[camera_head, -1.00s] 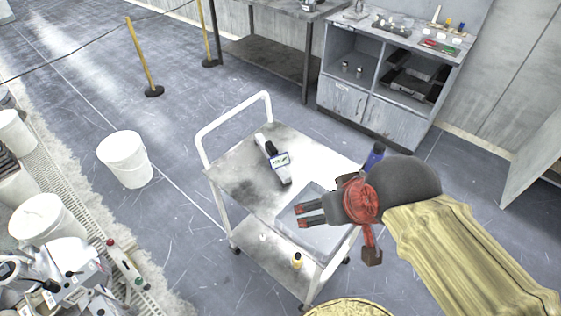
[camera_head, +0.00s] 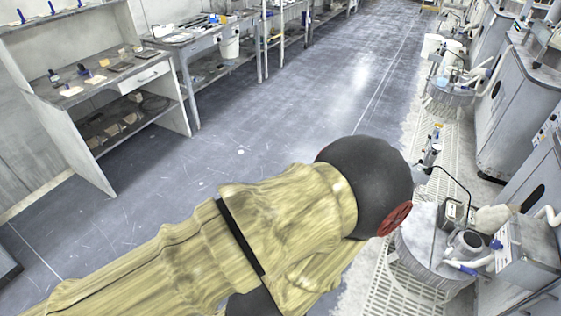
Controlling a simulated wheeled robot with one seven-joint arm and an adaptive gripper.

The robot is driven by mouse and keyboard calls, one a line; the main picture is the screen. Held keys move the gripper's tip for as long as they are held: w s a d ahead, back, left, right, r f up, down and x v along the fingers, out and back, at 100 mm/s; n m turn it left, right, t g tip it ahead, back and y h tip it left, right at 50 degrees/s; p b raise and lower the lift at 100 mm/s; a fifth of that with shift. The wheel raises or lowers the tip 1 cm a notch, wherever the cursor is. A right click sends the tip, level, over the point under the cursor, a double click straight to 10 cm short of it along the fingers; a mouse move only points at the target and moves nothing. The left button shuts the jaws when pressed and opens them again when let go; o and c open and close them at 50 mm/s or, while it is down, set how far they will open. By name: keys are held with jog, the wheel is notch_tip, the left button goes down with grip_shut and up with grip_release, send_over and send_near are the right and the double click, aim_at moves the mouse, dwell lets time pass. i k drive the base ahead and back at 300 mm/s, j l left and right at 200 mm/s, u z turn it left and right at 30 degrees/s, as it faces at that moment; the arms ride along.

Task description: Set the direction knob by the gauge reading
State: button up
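My arm in its yellow sleeve crosses the lower middle of the head view and ends in a dark rounded wrist with a red disc on its right side. The fingers of my gripper are not visible, so I cannot see whether they hold anything. A polishing station with a round grey drum (camera_head: 425,255) stands just right of the wrist. A small dark box (camera_head: 456,214) with a black cable sits on it. I cannot make out a direction knob or a readable gauge on the station or on the grey machine housing (camera_head: 535,245) beside it.
More polishing stations (camera_head: 450,95) and white buckets (camera_head: 432,45) line the right side, along a pale grating (camera_head: 385,290). A shelf bench (camera_head: 100,90) and tables (camera_head: 190,38) stand at the left. The grey aisle floor (camera_head: 300,100) between is clear.

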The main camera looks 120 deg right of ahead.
aim_at(496, 244)
jog(key=u, duration=5.75)
jog(key=i+z, duration=0.15)
jog(key=i, duration=0.35)
jog(key=i+j+z, duration=0.2)
jog(key=i, duration=0.25)
jog(key=i+j+z, duration=0.15)
jog(key=i, duration=0.35)
